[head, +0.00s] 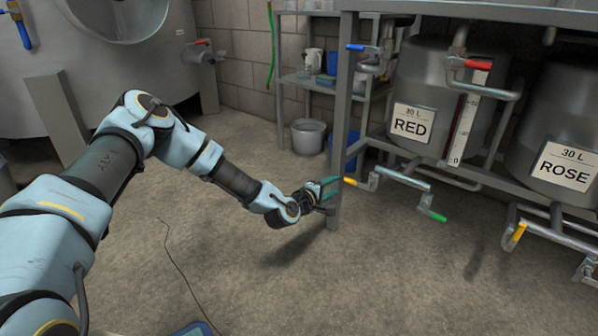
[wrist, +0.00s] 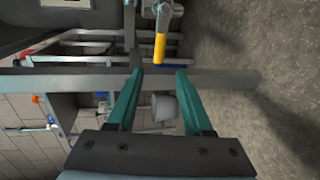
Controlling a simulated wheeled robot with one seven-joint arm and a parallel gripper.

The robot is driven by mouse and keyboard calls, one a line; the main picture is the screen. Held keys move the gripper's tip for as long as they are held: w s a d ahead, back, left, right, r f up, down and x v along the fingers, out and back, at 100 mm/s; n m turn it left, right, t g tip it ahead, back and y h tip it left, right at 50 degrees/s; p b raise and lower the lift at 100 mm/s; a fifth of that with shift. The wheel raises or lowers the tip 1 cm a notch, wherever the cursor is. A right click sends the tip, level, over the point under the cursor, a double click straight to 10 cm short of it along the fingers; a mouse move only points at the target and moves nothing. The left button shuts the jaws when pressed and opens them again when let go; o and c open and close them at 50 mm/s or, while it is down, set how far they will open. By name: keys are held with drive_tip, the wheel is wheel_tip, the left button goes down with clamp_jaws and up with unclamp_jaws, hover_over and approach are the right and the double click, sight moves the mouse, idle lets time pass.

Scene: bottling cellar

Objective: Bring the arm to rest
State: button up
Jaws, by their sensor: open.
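My arm reaches out from the left in the head view, over the floor. My gripper (head: 328,188) is at its end, close to the front post (head: 337,160) of the tank rack. In the wrist view my gripper (wrist: 158,88) shows two green fingers spread apart with nothing between them. The rack post (wrist: 222,80) crosses the wrist view just beyond the fingertips; I cannot tell whether they touch it. A yellow-handled valve (head: 352,182) is just right of the fingers, and its handle (wrist: 160,48) shows beyond them in the wrist view.
A tank marked RED (head: 432,90) and one marked ROSE (head: 568,140) hang in the rack. A green-handled valve (head: 432,214) sticks out low. A grey bucket (head: 308,136) stands behind. A large steel tank (head: 60,70) is at back left. The floor (head: 330,280) in front is mostly clear.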

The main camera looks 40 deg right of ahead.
drive_tip(key=w+a+r+m+y+p, duration=0.25)
drive_tip(key=a+r+y, duration=0.2)
drive_tip(key=a, duration=0.75)
drive_tip(key=w+a+r+m+y+p, duration=0.25)
drive_tip(key=w+a+r, duration=0.2)
drive_tip(key=a, duration=0.75)
drive_tip(key=w+a+r+m+y+p, duration=0.1)
drive_tip(key=w+a+r+y, duration=0.3)
drive_tip(key=a, duration=0.8)
drive_tip(key=s+a+r+n+g+y+p, duration=0.1)
drive_tip(key=s+a+r, duration=0.4)
drive_tip(key=a, duration=0.3)
drive_tip(key=s+a+r+y+p, duration=0.2)
drive_tip(key=s+a+r, duration=0.25)
drive_tip(key=a, duration=0.35)
drive_tip(key=s+a+r+n+g+y+p, duration=0.1)
drive_tip(key=s+a+r, duration=0.3)
drive_tip(key=a+r, duration=0.3)
wheel_tip(320, 180, up, 36)
drive_tip(key=p, duration=3.8)
drive_tip(key=shift+w, duration=0.25)
